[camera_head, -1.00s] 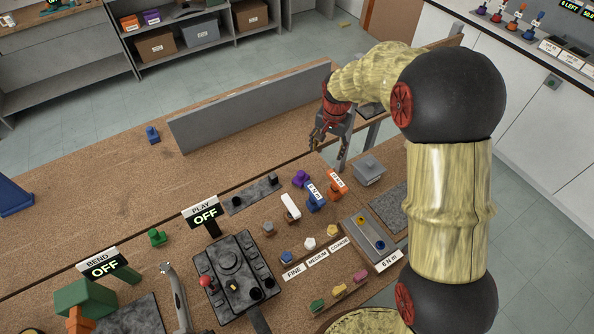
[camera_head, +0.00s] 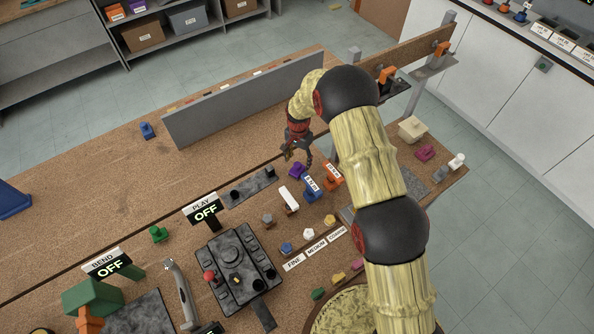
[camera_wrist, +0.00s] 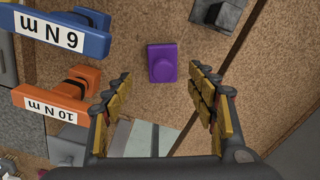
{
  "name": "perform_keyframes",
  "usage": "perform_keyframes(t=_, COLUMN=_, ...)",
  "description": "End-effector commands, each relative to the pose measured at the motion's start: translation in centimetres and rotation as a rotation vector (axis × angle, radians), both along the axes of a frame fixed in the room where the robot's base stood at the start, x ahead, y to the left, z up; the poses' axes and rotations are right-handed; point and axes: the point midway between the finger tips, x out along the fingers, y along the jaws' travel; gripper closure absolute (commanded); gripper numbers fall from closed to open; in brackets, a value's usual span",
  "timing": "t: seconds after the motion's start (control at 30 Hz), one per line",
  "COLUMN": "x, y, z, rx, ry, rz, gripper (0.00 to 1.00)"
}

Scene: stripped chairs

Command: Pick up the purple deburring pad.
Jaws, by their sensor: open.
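The purple deburring pad (camera_head: 297,170) lies on the brown bench, partly hidden under my gripper in the head view. In the wrist view the purple pad (camera_wrist: 162,63) is a small block with a raised, rounded top. It lies ahead of and roughly centred between my fingertips. My gripper (camera_head: 298,156) points down over the bench beside the pad. In the wrist view my gripper (camera_wrist: 161,80) is open, with nothing between its fingers.
The blue 6 N m tool (camera_wrist: 70,30) and the orange 10 N m tool (camera_wrist: 55,97) lie left of the pad in the wrist view. A dark grey block (camera_wrist: 218,14) is at upper right. A grey upright board (camera_head: 245,103) stands behind on the bench.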

Motion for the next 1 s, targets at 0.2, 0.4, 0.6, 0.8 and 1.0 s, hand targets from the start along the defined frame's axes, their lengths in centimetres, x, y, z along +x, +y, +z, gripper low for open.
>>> perform_keyframes(t=0.2, x=0.2, y=0.5, z=-2.7, rx=0.000, ry=0.001, rz=0.001, gripper=0.42)
perform_keyframes(t=0.4, x=0.2, y=0.5, z=-4.8, rx=0.000, ry=0.000, rz=0.000, gripper=0.42)
perform_keyframes(t=0.6, x=0.2, y=0.5, z=-4.7, rx=0.000, ry=-0.001, rz=0.000, gripper=0.42)
perform_keyframes(t=0.8, x=0.2, y=0.5, z=-4.7, rx=0.000, ry=-0.001, rz=0.000, gripper=0.54)
perform_keyframes(t=1.0, x=0.2, y=0.5, z=-4.7, rx=0.000, ry=-0.001, rz=0.000, gripper=0.65)
